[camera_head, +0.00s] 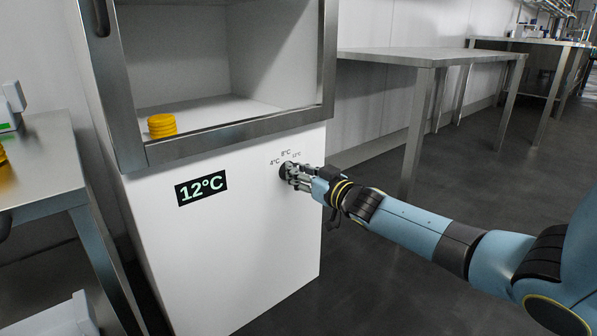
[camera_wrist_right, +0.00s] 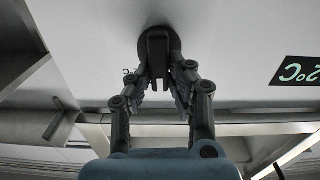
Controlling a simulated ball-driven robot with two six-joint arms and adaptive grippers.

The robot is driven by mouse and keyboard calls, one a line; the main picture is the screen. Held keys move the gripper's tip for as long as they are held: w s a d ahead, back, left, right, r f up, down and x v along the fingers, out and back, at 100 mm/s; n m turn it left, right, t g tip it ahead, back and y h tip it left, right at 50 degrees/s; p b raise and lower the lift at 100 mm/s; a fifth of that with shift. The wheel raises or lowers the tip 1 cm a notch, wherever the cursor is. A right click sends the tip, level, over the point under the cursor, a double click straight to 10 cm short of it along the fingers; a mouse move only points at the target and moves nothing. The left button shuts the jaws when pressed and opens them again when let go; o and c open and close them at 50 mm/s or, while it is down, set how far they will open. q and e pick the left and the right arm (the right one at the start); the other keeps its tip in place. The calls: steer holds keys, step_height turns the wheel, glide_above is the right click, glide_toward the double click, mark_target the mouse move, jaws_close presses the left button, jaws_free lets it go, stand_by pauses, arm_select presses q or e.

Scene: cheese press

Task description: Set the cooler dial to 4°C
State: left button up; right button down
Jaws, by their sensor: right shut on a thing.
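The cooler (camera_head: 235,245) is a white cabinet with a grey-framed glass compartment above. Its dark round dial (camera_head: 286,170) sits on the front panel, with the marks 4°C, 8°C and 12°C around its top. The display (camera_head: 201,188) reads 12°C; part of it also shows in the right wrist view (camera_wrist_right: 299,71). My right gripper (camera_head: 292,174) is at the dial, with its fingers shut on the dial's raised grip. In the right wrist view the dial (camera_wrist_right: 158,45) stands between the two fingertips, and its pointer direction is hard to tell. My left gripper is not in view.
A stack of yellow discs (camera_head: 162,125) stands inside the cooler. A steel table (camera_head: 52,165) is close on the left. Another steel table (camera_head: 430,56) stands at the back right. The dark floor (camera_head: 440,170) around my right arm is clear.

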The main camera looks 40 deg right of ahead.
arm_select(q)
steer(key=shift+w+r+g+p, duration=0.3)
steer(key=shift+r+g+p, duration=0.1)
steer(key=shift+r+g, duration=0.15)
arm_select(e)
steer(key=shift+a+f+n, duration=0.1)
steer(key=shift+a+n, duration=0.05)
steer(key=shift+n, duration=1.25)
steer(key=shift+a+f+n, duration=0.1)
steer(key=shift+a+n, duration=0.1)
steer(key=shift+n, duration=1.2)
steer(key=shift+a+f+n, duration=0.1)
steer(key=shift+a+n, duration=0.05)
steer(key=shift+n, duration=1.25)
steer(key=shift+s, duration=0.1)
steer(key=c, duration=1.2)
jaws_free()
steer(key=shift+c, duration=0.2)
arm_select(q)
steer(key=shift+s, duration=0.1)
arm_select(e)
steer(key=s, duration=1.2)
steer(key=shift+d, duration=0.45)
